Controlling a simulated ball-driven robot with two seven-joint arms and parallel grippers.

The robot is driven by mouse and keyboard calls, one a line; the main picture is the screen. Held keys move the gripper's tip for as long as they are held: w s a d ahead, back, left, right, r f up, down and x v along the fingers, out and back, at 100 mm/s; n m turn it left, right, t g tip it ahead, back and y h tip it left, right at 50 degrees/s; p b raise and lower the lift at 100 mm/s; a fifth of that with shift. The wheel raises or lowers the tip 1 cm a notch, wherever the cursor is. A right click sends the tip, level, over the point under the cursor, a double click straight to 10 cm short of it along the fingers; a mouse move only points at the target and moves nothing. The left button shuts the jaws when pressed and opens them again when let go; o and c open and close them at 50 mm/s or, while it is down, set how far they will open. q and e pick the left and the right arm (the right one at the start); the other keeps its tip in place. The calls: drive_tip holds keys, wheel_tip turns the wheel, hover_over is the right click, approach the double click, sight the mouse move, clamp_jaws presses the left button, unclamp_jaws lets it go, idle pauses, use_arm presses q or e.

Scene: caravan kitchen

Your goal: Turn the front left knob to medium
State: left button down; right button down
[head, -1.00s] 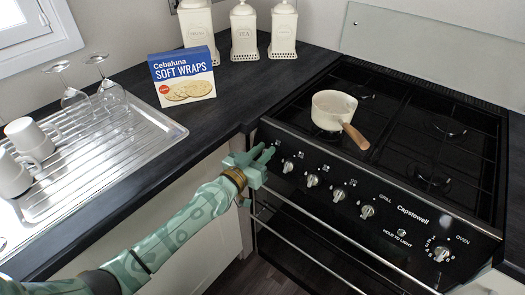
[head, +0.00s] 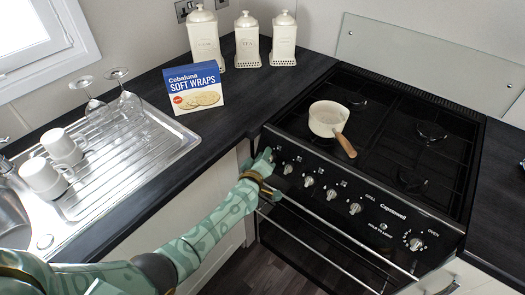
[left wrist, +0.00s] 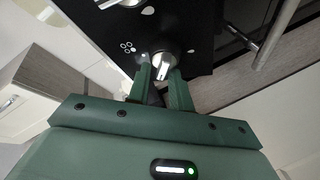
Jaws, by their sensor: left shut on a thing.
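My left gripper (head: 266,160) is at the left end of the stove's front panel, shut on the leftmost knob there. In the left wrist view the silver and black knob (left wrist: 163,64) sits between the two green fingertips of the gripper (left wrist: 160,84). Its pale pointer mark faces down toward the gripper's palm. A small symbol of circles is printed to the left of the knob. In the head view the fingers mostly hide this knob. My right gripper is in neither view.
More knobs (head: 309,181) run to the right along the panel, above the oven rail. A cream pan (head: 327,119) with a wooden handle stands on the hob. A wraps box (head: 195,88), canisters (head: 249,42) and a drainer (head: 170,150) are on the left counter.

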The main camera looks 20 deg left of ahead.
use_arm(q)
drive_tip(key=shift+s+d+f+n+g+y+p, duration=0.15)
drive_tip(key=shift+n+g+p, duration=0.7)
drive_tip(key=shift+n+p, duration=0.9)
drive_tip(key=shift+s+d+f+n+g+y+p, duration=0.15)
drive_tip(key=shift+n+g+p, duration=0.8)
drive_tip(key=shift+n, duration=1.35)
drive_tip(key=shift+f+n+g+y+p, duration=0.1)
drive_tip(key=shift+f+n+g+p, duration=0.15)
drive_tip(key=shift+n+g+p, duration=1.05)
drive_tip(key=shift+n+t, duration=0.4)
drive_tip(key=shift+n, duration=0.55)
drive_tip(key=c, duration=1.2)
unclamp_jaws()
drive_tip(key=shift+c, duration=0.2)
drive_tip(key=shift+w+d, duration=0.1)
drive_tip(key=shift+w, duration=0.05)
